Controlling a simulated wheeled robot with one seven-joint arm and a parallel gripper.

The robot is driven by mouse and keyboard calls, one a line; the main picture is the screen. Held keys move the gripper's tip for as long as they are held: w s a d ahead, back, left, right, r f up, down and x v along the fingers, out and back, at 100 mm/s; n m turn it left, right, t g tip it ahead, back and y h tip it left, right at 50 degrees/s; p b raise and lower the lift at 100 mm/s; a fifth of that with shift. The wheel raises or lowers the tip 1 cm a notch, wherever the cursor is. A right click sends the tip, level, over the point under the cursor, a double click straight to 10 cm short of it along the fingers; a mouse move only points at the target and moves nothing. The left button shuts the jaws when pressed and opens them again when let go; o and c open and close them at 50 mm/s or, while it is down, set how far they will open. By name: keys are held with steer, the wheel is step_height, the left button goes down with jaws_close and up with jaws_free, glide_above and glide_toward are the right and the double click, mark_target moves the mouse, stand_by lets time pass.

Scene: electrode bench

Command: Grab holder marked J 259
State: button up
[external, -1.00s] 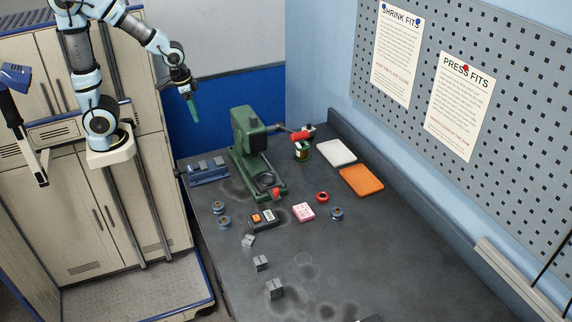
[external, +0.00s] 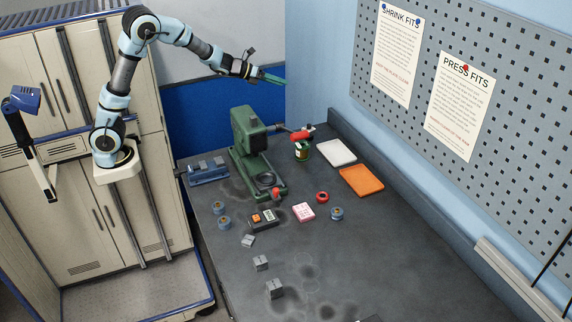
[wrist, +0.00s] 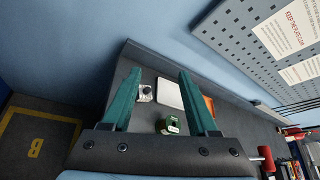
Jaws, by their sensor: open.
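My gripper (external: 273,79) is open and empty, held high above the far end of the bench in the external view. Its two teal fingers stand apart in the wrist view (wrist: 162,75). Small grey blocks that may be holders sit on the bench: one (external: 248,240), a second (external: 261,263) and a third (external: 275,289). More grey pieces sit on a blue rack (external: 209,177) at the bench's left edge. No marking J 259 is legible on any of them. My gripper is well away from all of these.
A green press (external: 248,145) stands at the bench's far left. A white pad (external: 337,152), an orange pad (external: 361,181), a pink pad (external: 304,212) and a red ring (external: 322,197) lie right of it. A pegboard (external: 520,120) lines the right wall. The right front bench is mostly clear.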

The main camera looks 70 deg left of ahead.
step_height(320, 180, down, 3)
steer(key=w+d+m+g+h+b, duration=0.1)
steer(key=w+d+m+h+b, duration=0.2)
steer(key=m, duration=0.7)
steer(key=p, duration=0.2)
glide_toward(309, 125)
steer(key=shift+h, duration=0.3)
steer(key=p+x, duration=0.1)
steer(key=x, duration=0.1)
steer(key=a+p+x, duration=0.1)
steer(key=x, duration=0.2)
steer(key=shift+w+d+f, duration=0.1)
steer(key=shift+w+f, duration=0.05)
steer(key=shift+w, duration=0.15)
steer(key=shift+f+p+x, duration=0.1)
steer(key=shift+p+x, duration=0.65)
steer(key=shift+x, duration=0.45)
steer(key=shift+f+p+x, duration=0.15)
steer(key=shift+p+x, duration=0.55)
steer(key=shift+x, duration=0.55)
steer(key=shift+s, duration=0.1)
jaws_close()
steer(key=shift+f, duration=0.1)
steer(key=shift+f, duration=0.1)
